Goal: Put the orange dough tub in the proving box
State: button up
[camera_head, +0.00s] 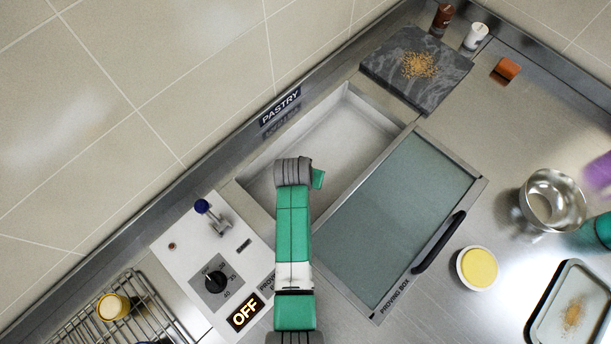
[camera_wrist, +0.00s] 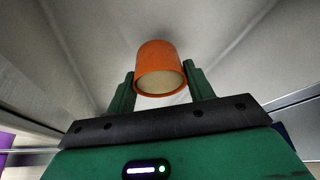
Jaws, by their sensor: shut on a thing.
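The orange dough tub (camera_wrist: 160,62), a small orange cylinder with a cream end facing the camera, sits between the fingers of my gripper (camera_wrist: 158,72) in the wrist view. The gripper is shut on it. Pale walls surround the tub there. In the head view, the proving box (camera_head: 447,153) has its greenish glass lid (camera_head: 400,210) slid to the right, leaving the pale left part of the inside (camera_head: 345,130) open. My arm reaches over this opening. It hides the tub and most of the gripper there. I cannot tell whether the tub touches the floor of the box.
A control panel (camera_head: 185,245) with a dial and a lit OFF sign stands left of the box. A wire rack (camera_head: 90,325) is at lower left. A dark slab (camera_head: 385,65) with crumbs lies behind. A metal bowl (camera_head: 552,200) and yellow-topped round container (camera_head: 478,268) stand right.

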jog(key=shift+f, duration=1.25)
jog(key=o, duration=1)
jog(key=shift+r, duration=0.35)
jog(key=p+v, duration=0.3)
jog(key=v, duration=0.8)
jog(key=shift+s+r, duration=0.25)
jog(key=shift+r, duration=0.05)
